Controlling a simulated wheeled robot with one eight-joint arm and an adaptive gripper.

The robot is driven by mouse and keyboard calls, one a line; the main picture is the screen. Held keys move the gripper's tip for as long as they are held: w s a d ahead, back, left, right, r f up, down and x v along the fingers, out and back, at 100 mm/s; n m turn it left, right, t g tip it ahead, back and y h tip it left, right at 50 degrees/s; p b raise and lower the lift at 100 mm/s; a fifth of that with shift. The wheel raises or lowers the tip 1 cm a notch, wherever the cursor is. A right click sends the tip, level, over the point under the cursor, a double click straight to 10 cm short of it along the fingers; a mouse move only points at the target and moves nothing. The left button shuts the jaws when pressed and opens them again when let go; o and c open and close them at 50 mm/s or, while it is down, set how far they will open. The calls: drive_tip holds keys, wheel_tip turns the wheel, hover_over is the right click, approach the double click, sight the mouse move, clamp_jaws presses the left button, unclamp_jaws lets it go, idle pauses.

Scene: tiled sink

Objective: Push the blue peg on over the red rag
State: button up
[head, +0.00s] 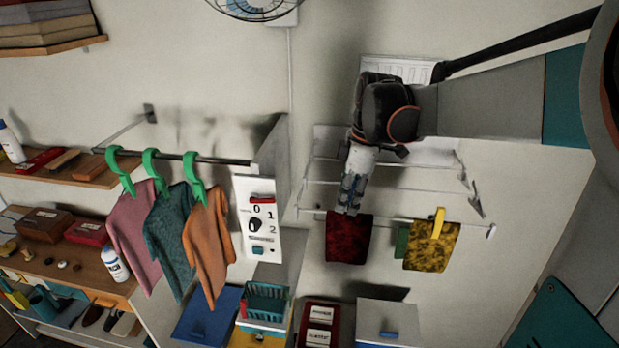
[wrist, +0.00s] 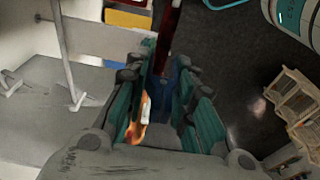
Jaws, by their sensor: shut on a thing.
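The red rag (head: 348,240) hangs over the thin line on the right wall in the head view. In the wrist view the rag (wrist: 171,38) shows edge-on as a dark red strip beyond my fingers. My gripper (head: 349,207) points down at the rag's top edge. In the wrist view my gripper (wrist: 165,85) is shut on the blue peg (wrist: 183,75), which is partly hidden between the teal finger pads. The peg is close to the rag, but I cannot tell whether it is around the fabric. In the head view my fingers hide the peg.
A yellow patterned rag (head: 431,246) hangs further right under a yellow peg (head: 438,222), with a green piece (head: 402,242) beside it. More rack lines and brackets lie behind my gripper. At left, shirts hang on green hangers (head: 195,178) beside a white control panel (head: 258,222).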

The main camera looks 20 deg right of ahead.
drive_tip(key=shift+f+b, duration=1.75)
drive_tip(key=shift+f, duration=0.6)
idle(0.3)
drive_tip(key=o, duration=0.9)
drive_tip(key=shift+r, duration=0.1)
drive_tip(key=shift+r+p, duration=2.25)
drive_tip(key=shift+r, duration=1.25)
